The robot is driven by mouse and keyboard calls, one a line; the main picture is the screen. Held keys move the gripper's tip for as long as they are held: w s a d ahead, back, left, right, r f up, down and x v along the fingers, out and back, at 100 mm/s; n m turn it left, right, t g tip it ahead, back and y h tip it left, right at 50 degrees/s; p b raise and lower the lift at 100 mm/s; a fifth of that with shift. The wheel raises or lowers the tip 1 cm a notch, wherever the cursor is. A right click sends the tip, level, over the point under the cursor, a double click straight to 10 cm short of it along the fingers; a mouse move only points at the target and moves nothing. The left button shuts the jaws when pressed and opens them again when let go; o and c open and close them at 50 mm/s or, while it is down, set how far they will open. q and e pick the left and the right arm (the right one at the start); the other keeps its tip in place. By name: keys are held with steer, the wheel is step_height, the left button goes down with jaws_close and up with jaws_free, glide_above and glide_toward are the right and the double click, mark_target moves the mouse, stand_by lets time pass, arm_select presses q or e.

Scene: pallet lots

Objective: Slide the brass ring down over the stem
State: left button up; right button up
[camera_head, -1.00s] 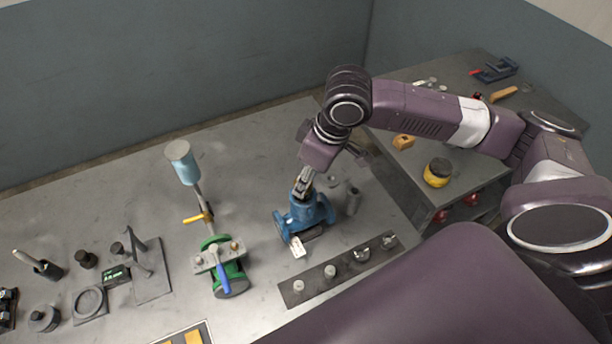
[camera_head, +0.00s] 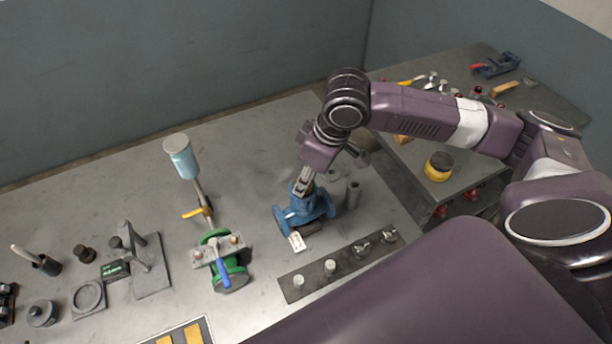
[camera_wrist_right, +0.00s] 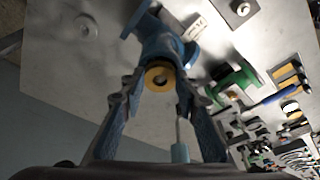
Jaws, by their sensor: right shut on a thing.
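The blue valve body (camera_head: 314,209) stands on the bench in the head view, with a white tag at its front. My right gripper (camera_head: 301,187) is directly above its top, pointing down. In the right wrist view the brass ring (camera_wrist_right: 160,77) lies between the fingertips of my right gripper (camera_wrist_right: 160,88), in line with the blue valve (camera_wrist_right: 163,45). The gripper is shut on the ring. The ring's centre looks dark. I cannot tell whether the stem is inside it or how far the ring is down. My left gripper is not in view.
A dark strip (camera_head: 313,279) with several small parts lies in front. A grey cylinder (camera_head: 353,195) stands close right of the blue valve.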

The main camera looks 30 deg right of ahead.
steer(key=shift+f, duration=0.2)
steer(key=o, duration=1.2)
steer(key=shift+o, duration=0.7)
steer(key=o, duration=0.3)
steer(key=shift+r, duration=0.1)
